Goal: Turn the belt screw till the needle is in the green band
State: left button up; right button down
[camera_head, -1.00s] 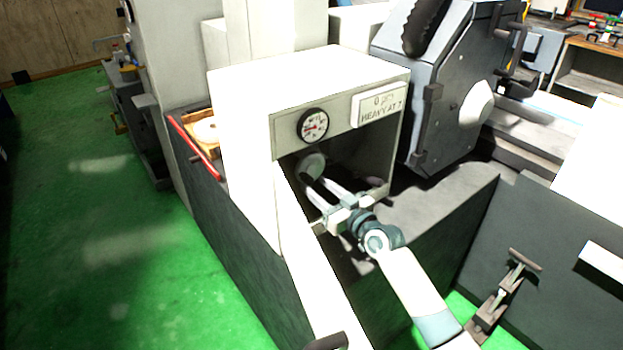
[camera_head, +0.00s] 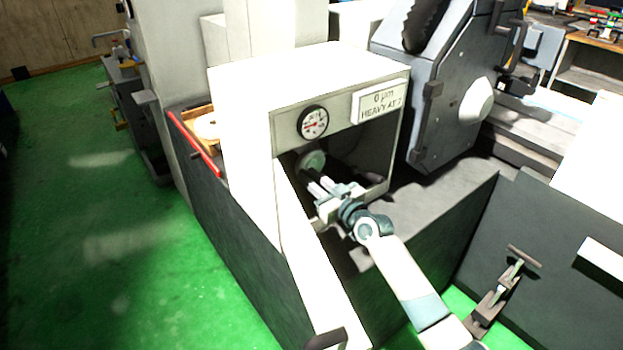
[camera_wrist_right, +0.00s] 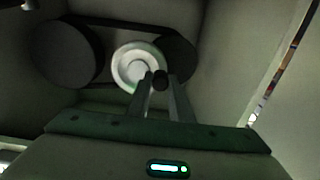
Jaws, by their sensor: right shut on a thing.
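My right gripper (camera_head: 312,182) reaches into the open white box of the grinder. In the right wrist view its two fingers (camera_wrist_right: 160,88) are shut on a small dark screw head (camera_wrist_right: 161,79), in front of a pale round pulley (camera_wrist_right: 138,66). The pulley also shows in the head view (camera_head: 313,161). The belt (camera_wrist_right: 108,24) runs around dark wheels in the wrist view. The round gauge (camera_head: 313,122) is on the box front above the opening; its needle and any green band are too small to read. My left gripper is not in view.
A white sign (camera_head: 379,101) reading "0 µm" and "HEAVY AT 7" is beside the gauge. The box walls close in around my right gripper. An open white door (camera_head: 307,262) stands left of my right arm. Green floor (camera_head: 90,230) lies clear at left.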

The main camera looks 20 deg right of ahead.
jog(key=shift+r+m, duration=0.15)
jog(key=shift+m, duration=0.15)
jog(key=m, duration=0.2)
jog(key=r+m+p, duration=0.1)
jog(key=shift+w+d+r+m, duration=0.1)
jog(key=shift+d+r+m, duration=0.1)
jog(key=shift+m, duration=0.2)
jog(key=shift+w+d+r+m+p, duration=0.1)
jog(key=shift+d+r+m+p, duration=0.15)
jog(key=shift+m, duration=0.65)
jog(key=shift+d+r+m+p, duration=0.15)
jog(key=shift+m+p, duration=0.15)
jog(key=shift+m, duration=0.6)
jog(key=shift+a, duration=0.1)
jog(key=c, duration=1.6)
grip_release()
